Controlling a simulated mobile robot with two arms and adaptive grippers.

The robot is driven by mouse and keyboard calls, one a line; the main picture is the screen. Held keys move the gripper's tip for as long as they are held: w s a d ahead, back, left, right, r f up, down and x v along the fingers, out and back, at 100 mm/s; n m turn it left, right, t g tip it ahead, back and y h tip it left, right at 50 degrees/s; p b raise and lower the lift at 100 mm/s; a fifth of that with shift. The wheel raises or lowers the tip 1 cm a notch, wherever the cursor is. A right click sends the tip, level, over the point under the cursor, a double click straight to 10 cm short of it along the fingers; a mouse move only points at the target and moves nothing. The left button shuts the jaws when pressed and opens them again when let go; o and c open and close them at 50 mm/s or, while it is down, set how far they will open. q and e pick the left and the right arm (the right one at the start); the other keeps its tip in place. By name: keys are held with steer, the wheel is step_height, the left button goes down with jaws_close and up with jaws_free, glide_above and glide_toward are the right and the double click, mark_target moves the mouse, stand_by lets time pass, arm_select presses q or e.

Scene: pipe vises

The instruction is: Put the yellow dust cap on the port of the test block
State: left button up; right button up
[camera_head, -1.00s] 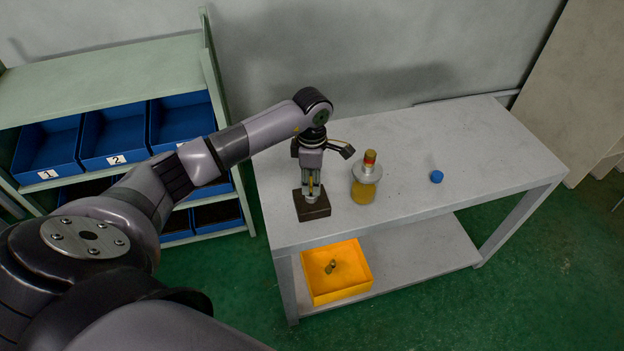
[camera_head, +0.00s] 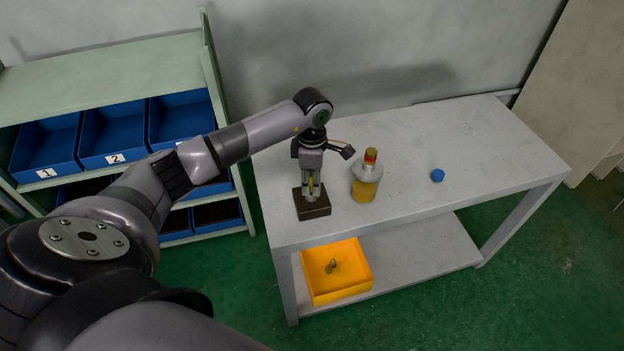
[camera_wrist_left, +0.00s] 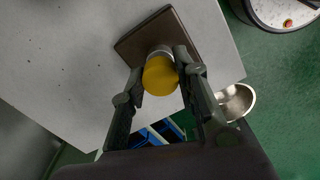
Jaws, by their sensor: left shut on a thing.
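The test block is a dark brown block (camera_head: 314,210) at the table's front left; it also shows in the left wrist view (camera_wrist_left: 135,47). Its silver port (camera_wrist_left: 157,52) stands up from the middle. The yellow dust cap (camera_wrist_left: 160,77) is between the fingers of my left gripper (camera_wrist_left: 160,68), which is shut on it. The cap is in line with the port and covers most of it from above. I cannot tell whether it touches or is seated. In the head view my left gripper (camera_head: 312,188) points down over the block. My right gripper is not in view.
A bottle with yellow contents and a red top (camera_head: 366,182) stands close right of the block. A small blue cap (camera_head: 438,176) lies farther right on the grey table (camera_head: 470,140). A yellow bin (camera_head: 350,288) is on the lower shelf. Blue bins (camera_head: 110,140) fill the left rack.

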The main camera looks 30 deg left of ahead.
arm_select(q)
steer(key=shift+f+b, duration=0.7)
steer(key=shift+f, duration=0.2)
steer(key=o, duration=1)
steer(key=shift+o, duration=0.2)
steer(key=shift+r, duration=0.15)
step_height(320, 180, up, 12)
